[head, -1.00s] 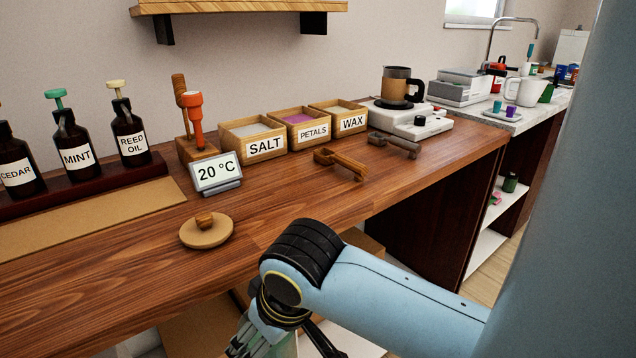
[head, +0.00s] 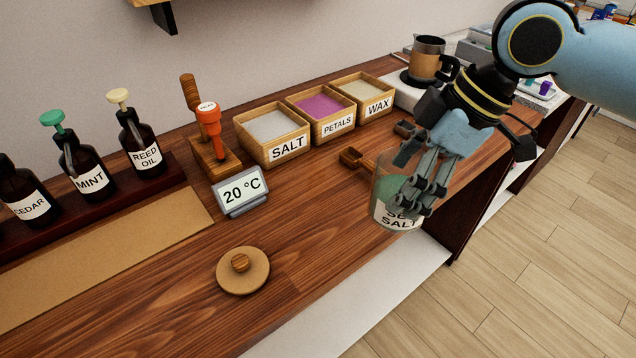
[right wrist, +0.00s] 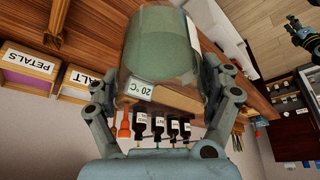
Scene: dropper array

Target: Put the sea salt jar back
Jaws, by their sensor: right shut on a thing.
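The sea salt jar (head: 398,214) is a clear jar with green contents and a white label that is partly covered by my fingers. My right gripper (head: 408,188) is shut on it and holds it at the front edge of the wooden counter, right of the temperature display. In the right wrist view the jar (right wrist: 160,45) sits between both fingers of the gripper (right wrist: 163,85). A round wooden lid with a knob (head: 243,271) lies on the counter; the jar looks open.
Boxes of salt (head: 271,138), petals (head: 321,116) and wax (head: 365,98) stand at the back. A 20 °C display (head: 240,192), a wooden scoop (head: 355,158) and dropper bottles (head: 78,160) are on the counter (head: 330,225). A white shelf surface (head: 345,300) shows below.

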